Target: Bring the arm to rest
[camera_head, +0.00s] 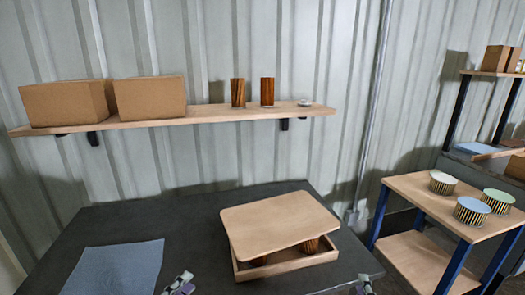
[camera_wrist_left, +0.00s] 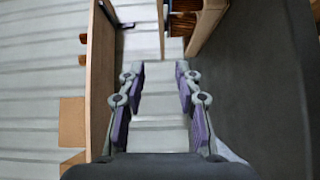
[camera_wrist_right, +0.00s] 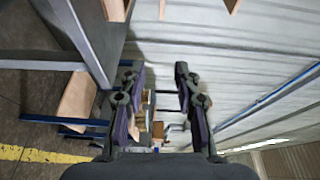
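My left gripper (camera_head: 180,284) shows at the bottom edge of the head view, between the blue cloth and the wooden box. In the left wrist view (camera_wrist_left: 160,72) its fingers are apart with nothing between them. My right gripper (camera_head: 365,285) shows at the bottom edge, right of the box. In the right wrist view (camera_wrist_right: 154,72) its fingers are also apart and empty. The wooden box (camera_head: 290,263) stands on the dark table with its lid (camera_head: 280,220) lying tilted over it.
The wall shelf (camera_head: 215,113) holds two cardboard boxes, two brown cartridges (camera_head: 267,91) and a small white disc (camera_head: 304,103). A blue cloth (camera_head: 115,268) lies on the table (camera_head: 190,225). A wooden stand (camera_head: 415,190) at right carries three striped cartridges with white, blue and green tops.

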